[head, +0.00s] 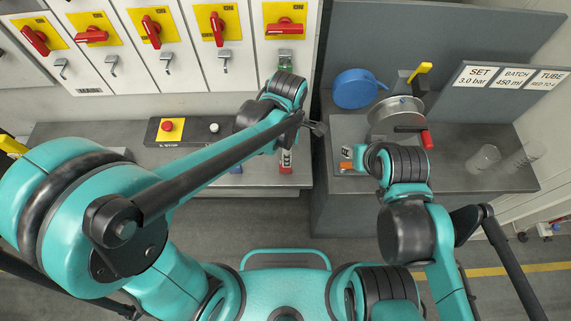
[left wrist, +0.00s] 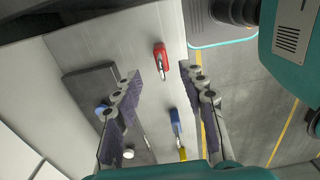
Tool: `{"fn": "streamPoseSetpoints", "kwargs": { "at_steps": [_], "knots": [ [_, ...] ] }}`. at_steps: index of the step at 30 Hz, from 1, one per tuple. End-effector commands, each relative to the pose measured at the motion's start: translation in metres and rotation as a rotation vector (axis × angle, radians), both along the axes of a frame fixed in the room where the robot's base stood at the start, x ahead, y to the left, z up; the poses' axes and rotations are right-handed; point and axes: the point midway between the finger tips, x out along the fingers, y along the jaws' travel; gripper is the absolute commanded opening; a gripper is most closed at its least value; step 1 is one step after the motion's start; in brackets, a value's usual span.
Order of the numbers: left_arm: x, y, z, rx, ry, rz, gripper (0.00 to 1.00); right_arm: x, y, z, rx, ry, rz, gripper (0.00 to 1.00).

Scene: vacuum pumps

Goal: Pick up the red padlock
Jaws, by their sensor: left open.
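The red padlock (left wrist: 160,60) lies on the grey bench in the left wrist view, a little beyond and between my fingertips. In the head view a red object (head: 286,161) that looks like it stands near the bench's front edge, partly behind my left arm. My left gripper (left wrist: 165,80) is open and empty, its two fingers apart on either side of the padlock's line and not touching it.
A blue-handled item (left wrist: 176,122) lies near the padlock. A dark control box with a red button (head: 167,126) stands at left on the bench. Red switches (head: 152,31) line the panel behind. A blue disc (head: 355,88), metal drum (head: 395,116) and clear cups (head: 484,158) occupy the right bench.

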Motion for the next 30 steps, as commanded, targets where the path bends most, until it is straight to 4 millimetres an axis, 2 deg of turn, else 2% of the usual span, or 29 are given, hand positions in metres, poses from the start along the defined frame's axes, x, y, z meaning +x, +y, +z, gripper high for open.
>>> {"fn": "streamPoseSetpoints", "kwargs": {
  "at_steps": [15, 24, 26, 29, 30],
  "knots": [
    [-0.001, 0.003, -0.070, 0.000, -0.001, 0.002, 0.41, 0.000, 0.000, -0.025, 0.000, 0.000, 0.000, 0.36],
    [-0.002, 0.003, -0.074, 0.000, -0.001, 0.002, 0.41, 0.000, 0.000, -0.025, 0.000, 0.000, 0.000, 0.36],
    [-0.002, 0.003, -0.074, 0.000, -0.001, 0.002, 0.28, 0.000, 0.000, -0.025, 0.000, 0.000, 0.000, 0.36],
    [-0.002, 0.003, -0.074, -0.001, -0.001, 0.002, 0.02, 0.000, 0.000, -0.025, 0.000, 0.000, 0.000, 0.36],
    [-0.002, 0.003, -0.074, -0.001, -0.001, 0.002, 0.00, 0.000, 0.000, -0.025, 0.000, 0.000, 0.000, 0.36]
  ]
}}
